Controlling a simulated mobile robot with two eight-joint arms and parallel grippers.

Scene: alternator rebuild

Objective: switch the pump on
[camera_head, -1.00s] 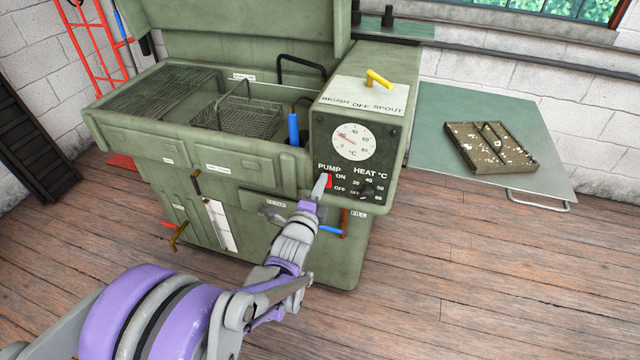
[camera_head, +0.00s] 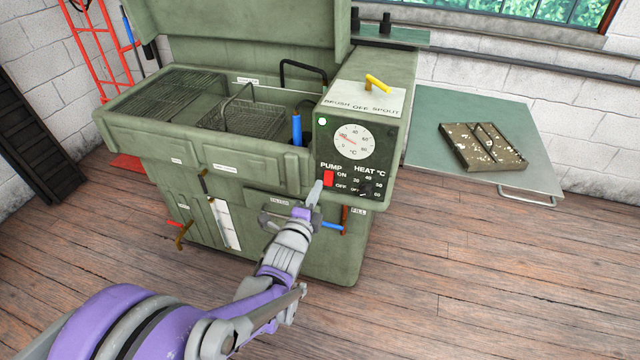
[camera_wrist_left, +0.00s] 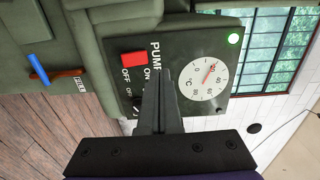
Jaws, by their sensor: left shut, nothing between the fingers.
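The red pump switch (camera_head: 328,178) sits on the dark control panel (camera_head: 378,163) of the green washer, beside the labels PUMP, ON and OFF. In the left wrist view the red switch (camera_wrist_left: 134,59) and the lit lamp (camera_wrist_left: 234,39) both show. My left gripper (camera_head: 317,190) is shut and empty, its tips just below and left of the switch in the head view. In the left wrist view the fingers (camera_wrist_left: 163,85) hide part of the panel; a small gap to the switch shows. My right gripper is out of view.
The washer's open basin holds a wire basket (camera_head: 255,118). A blue-handled lever (camera_head: 333,226) is below the panel. A yellow knob (camera_head: 377,83) stands on top. A side table (camera_head: 440,125) at right carries a speckled square part (camera_head: 484,147).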

